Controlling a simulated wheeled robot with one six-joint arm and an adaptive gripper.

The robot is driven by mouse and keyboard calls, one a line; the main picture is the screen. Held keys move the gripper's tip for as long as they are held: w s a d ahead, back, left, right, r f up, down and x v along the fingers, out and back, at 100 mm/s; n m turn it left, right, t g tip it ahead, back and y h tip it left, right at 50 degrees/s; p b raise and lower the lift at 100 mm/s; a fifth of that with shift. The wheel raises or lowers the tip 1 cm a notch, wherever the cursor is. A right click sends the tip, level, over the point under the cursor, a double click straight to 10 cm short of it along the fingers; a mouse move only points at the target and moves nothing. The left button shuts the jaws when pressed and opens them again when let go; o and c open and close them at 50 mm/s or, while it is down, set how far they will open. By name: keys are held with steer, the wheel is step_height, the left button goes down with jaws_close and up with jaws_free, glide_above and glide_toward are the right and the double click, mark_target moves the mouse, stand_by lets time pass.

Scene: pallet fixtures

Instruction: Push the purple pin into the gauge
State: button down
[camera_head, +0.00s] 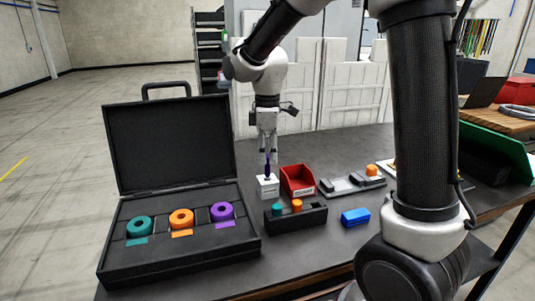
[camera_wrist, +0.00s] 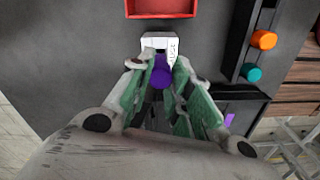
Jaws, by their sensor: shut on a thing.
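The purple pin (camera_head: 267,170) is upright between the fingers of my gripper (camera_head: 267,158), which is shut on it. Its lower end meets the top of the small white gauge block (camera_head: 268,189) on the dark table; I cannot tell how far it sits inside. In the wrist view the purple pin (camera_wrist: 161,74) lies between the two green-padded fingers of my gripper (camera_wrist: 161,68). The white gauge (camera_wrist: 154,41) shows just beyond the pin, and its opening is hidden.
A red bin (camera_head: 298,181) stands close right of the gauge. A black rack (camera_head: 296,218) with teal and orange pins is in front. An open black case (camera_head: 178,240) with three coloured rings lies left. A blue block (camera_head: 355,217) and a grey fixture (camera_head: 350,185) are right.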

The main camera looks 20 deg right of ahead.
steer(key=shift+f, duration=1.2)
stand_by(0.4)
steer(key=c, duration=1.2)
jaws_free()
steer(key=shift+c, duration=0.2)
steer(key=shift+o, duration=0.5)
steer(key=o, duration=0.3)
steer(key=shift+r, duration=0.1)
steer(key=shift+r, duration=4.45)
